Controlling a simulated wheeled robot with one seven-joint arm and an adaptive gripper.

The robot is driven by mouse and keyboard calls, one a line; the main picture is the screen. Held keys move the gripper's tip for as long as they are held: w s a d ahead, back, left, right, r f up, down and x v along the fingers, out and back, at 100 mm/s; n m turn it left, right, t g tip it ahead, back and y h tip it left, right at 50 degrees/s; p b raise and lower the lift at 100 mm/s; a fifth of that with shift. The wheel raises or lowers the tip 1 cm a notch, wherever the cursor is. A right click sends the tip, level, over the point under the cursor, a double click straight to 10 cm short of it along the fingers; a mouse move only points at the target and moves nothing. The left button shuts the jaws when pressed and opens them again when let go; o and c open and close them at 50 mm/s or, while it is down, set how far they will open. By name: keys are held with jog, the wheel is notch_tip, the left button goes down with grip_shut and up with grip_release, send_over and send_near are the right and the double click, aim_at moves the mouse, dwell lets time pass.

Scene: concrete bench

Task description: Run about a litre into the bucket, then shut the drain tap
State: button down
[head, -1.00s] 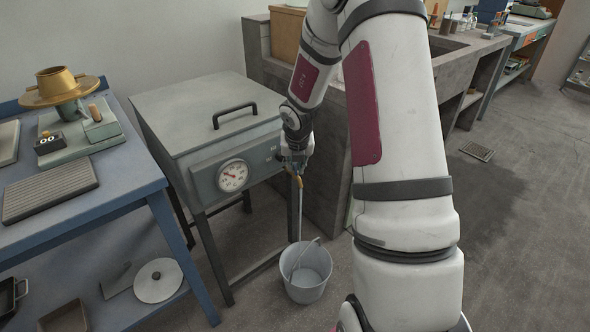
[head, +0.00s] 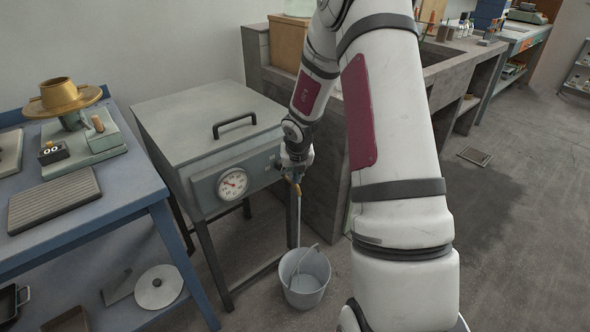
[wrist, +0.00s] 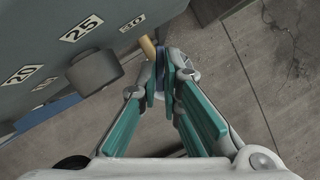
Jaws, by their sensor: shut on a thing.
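The drain tap (head: 294,187) is a brass fitting low on the front of the grey tank (head: 205,108). A thin pale stream runs down from it into the grey bucket (head: 305,292) on the floor. My gripper (head: 295,168) is at the tap. In the wrist view my gripper (wrist: 164,80) is shut on a narrow blue-grey part beside the brass pipe (wrist: 147,47), apparently the tap's lever. The fingers hide most of it.
A round dial (head: 233,183) is on the tank's front, left of the tap. A blue bench (head: 110,205) with equipment stands at the left. A concrete bench (head: 325,165) stands close behind my arm. Open floor (head: 500,240) lies to the right.

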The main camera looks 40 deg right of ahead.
jog(key=shift+d+r+n+y+p, duration=0.25)
jog(key=shift+n+p, duration=0.55)
jog(key=shift+p, duration=1)
jog(key=shift+a+t, duration=0.1)
jog(key=shift+t, duration=0.2)
jog(key=shift+f+n+p, duration=0.15)
jog(key=shift+n+p, duration=0.15)
jog(key=shift+p, duration=0.2)
jog(key=c, duration=2)
grip_release()
jog(key=shift+c, duration=0.2)
jog(key=v, duration=1.2)
